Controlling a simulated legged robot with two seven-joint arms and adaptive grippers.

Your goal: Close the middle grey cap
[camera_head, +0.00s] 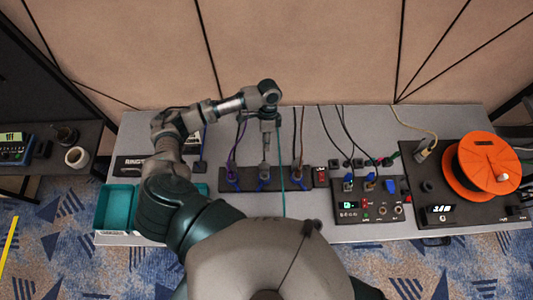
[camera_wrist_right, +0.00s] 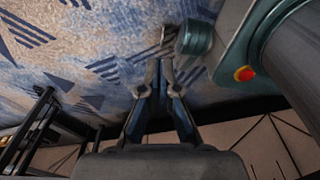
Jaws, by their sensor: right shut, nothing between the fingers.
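A dark connector strip (camera_head: 210,181) lies across the middle of the grey table, with several cables and blue-marked sockets on it. My left gripper (camera_head: 265,160) points down over the middle of this strip, at its middle socket. The grey cap there is too small and covered to make out from the gripper, and whether the fingers touch it cannot be told. The left fingers look slim and close, but their opening is unclear. My right gripper (camera_wrist_right: 161,75) is shut and empty in the right wrist view, above the patterned carpet, away from the strip.
A black control box (camera_head: 373,212) with plugs stands right of the strip. An orange cable reel (camera_head: 487,163) sits at the far right. A teal bin (camera_head: 118,209) is at the table's left end. Thin cables hang behind the strip, close to my left gripper.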

